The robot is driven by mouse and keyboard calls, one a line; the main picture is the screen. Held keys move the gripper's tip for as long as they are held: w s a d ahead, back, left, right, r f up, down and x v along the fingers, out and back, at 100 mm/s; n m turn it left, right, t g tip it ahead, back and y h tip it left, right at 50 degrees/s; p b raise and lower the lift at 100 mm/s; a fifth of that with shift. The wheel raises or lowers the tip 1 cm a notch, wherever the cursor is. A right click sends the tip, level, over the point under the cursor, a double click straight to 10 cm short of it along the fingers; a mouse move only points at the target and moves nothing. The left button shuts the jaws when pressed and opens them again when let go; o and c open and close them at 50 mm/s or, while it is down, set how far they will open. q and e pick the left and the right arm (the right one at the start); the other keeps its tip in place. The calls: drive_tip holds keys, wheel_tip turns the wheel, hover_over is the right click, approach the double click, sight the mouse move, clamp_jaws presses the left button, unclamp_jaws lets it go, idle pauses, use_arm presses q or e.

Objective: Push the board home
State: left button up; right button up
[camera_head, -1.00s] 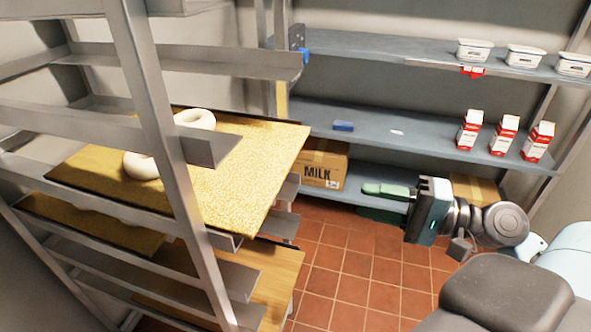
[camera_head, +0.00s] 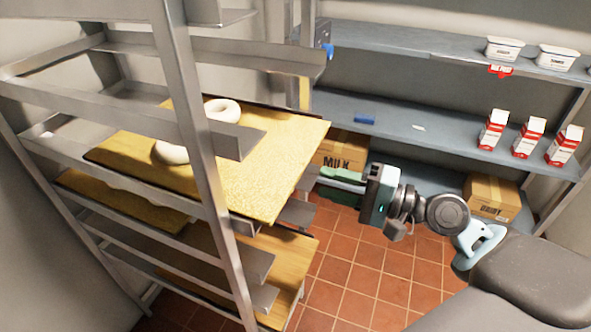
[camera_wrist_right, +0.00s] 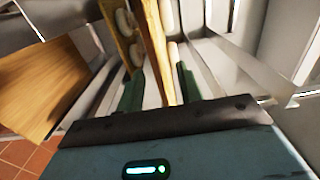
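A tan board (camera_head: 262,172) with pale bagels (camera_head: 222,110) on it lies on one level of the metal rack. Its right end sticks out past the rack's front post. My right gripper (camera_head: 325,183) is just right of that end and lower in the picture, with its green fingers pointing left toward the rack. In the right wrist view the fingers (camera_wrist_right: 158,88) stand apart with nothing clearly held between them. Board edges (camera_wrist_right: 150,45) and bagels show beyond the fingertips; whether a finger touches the board I cannot tell. My left gripper is out of view.
The rack's slanted post (camera_head: 205,160) partly hides the board. More boards (camera_head: 290,255) sit on lower levels. Behind are blue-grey shelves (camera_head: 400,132) with red-and-white cartons (camera_head: 527,138), tubs and a milk box (camera_head: 345,150). Tiled floor (camera_head: 355,260) is open to the right of the rack.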

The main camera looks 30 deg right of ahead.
sight(300, 176)
drive_tip(key=p+x, duration=0.1)
drive_tip(key=x, duration=0.4)
drive_tip(key=shift+w+a+r+p, duration=0.1)
drive_tip(key=shift+w+r+p, duration=0.1)
drive_tip(key=shift+p, duration=0.15)
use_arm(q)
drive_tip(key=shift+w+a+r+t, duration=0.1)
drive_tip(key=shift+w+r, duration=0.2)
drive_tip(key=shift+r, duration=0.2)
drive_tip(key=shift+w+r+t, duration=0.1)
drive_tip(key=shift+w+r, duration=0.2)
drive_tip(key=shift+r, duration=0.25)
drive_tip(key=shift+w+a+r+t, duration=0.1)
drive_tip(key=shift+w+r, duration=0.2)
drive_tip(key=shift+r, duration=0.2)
use_arm(e)
drive_tip(key=shift+f+x, duration=0.2)
drive_tip(key=shift+x, duration=1.1)
clamp_jaws()
drive_tip(key=shift+w+a, duration=0.1)
drive_tip(key=shift+w, duration=0.05)
